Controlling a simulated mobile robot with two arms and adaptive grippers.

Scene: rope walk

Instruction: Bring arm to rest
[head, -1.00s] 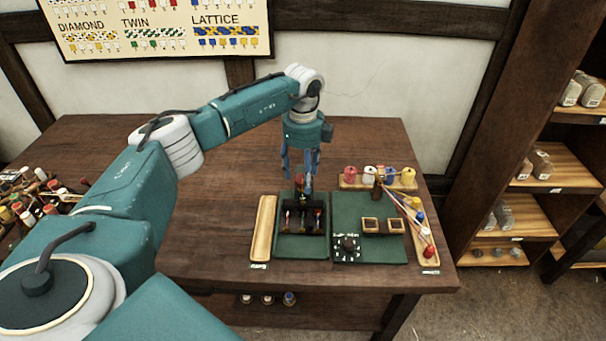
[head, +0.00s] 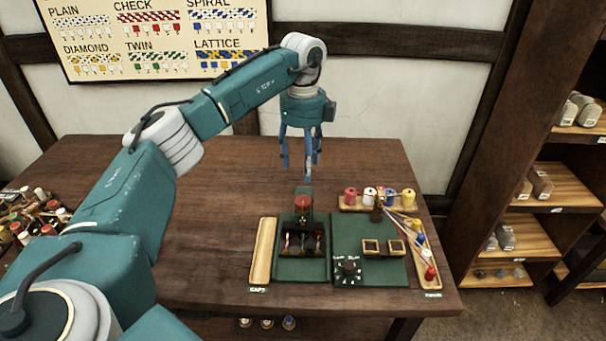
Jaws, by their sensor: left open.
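My left gripper (head: 301,165) hangs in the air over the back of the table, fingers pointing down, open and empty. Below it on the wooden table (head: 210,200) stands a dark green device (head: 303,242) with a red knob (head: 302,203) on top at its back and several small colored pieces in its front. The gripper is apart from the device. My left arm reaches in from the left. My right gripper does not show.
A green mat (head: 372,268) holds a black dial (head: 348,270) and two small wooden frames (head: 371,247). Colored spools (head: 369,195) stand on a tray behind. An empty wooden tray (head: 263,250) lies left. Loose bobbins (head: 25,218) lie far left. A shelf (head: 525,185) stands right.

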